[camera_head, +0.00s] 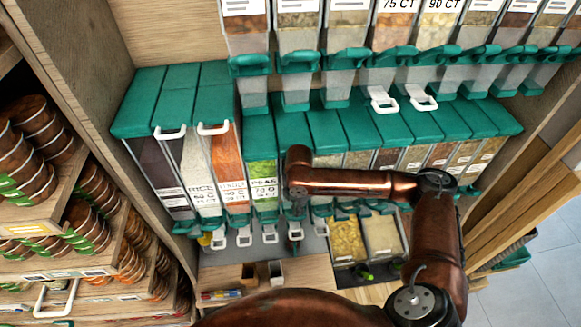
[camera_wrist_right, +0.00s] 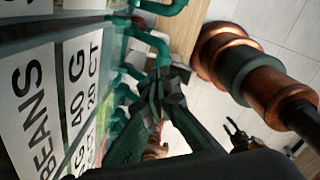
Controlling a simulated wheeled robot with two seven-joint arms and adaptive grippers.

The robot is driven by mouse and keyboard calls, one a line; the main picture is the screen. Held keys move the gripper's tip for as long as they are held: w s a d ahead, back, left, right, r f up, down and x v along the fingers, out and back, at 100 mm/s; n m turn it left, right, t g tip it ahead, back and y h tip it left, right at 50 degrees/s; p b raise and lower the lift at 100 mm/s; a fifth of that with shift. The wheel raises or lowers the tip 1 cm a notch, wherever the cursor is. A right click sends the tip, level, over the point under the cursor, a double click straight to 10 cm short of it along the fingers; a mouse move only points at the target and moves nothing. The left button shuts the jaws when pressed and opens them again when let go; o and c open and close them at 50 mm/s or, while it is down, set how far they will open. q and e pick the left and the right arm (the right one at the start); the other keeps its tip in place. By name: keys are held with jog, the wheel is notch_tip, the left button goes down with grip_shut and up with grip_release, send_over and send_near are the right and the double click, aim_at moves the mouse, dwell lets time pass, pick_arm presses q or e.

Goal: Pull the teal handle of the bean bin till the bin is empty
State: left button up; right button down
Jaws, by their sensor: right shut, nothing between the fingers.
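The bean bin shows in the right wrist view by its white BEANS label (camera_wrist_right: 35,120), close along the left side. In the head view my right arm and gripper cover most of that bin. My right gripper (camera_head: 295,235) points down at the lower front of the lower bin row, to the right of the green PEAS bin (camera_head: 263,182). In the right wrist view its dark fingers (camera_wrist_right: 165,92) are together and empty, close to teal dispenser parts (camera_wrist_right: 133,72). I cannot tell whether they touch the teal handle. A small dark pronged shape (camera_wrist_right: 238,135) may be my left gripper.
An upper row of bins with teal handles (camera_head: 300,62) hangs above. Open trays (camera_head: 347,238) of food stand at lower right, and shelves of brown containers (camera_head: 30,150) at left. A wooden counter (camera_head: 285,275) lies below the spouts.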

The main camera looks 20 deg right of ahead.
jog(key=shift+r, duration=0.1)
dwell(0.3)
jog(key=s+a+r, duration=0.1)
jog(key=s+r, duration=0.3)
jog(key=r, duration=0.1)
dwell(0.4)
jog(key=shift+f, duration=0.1)
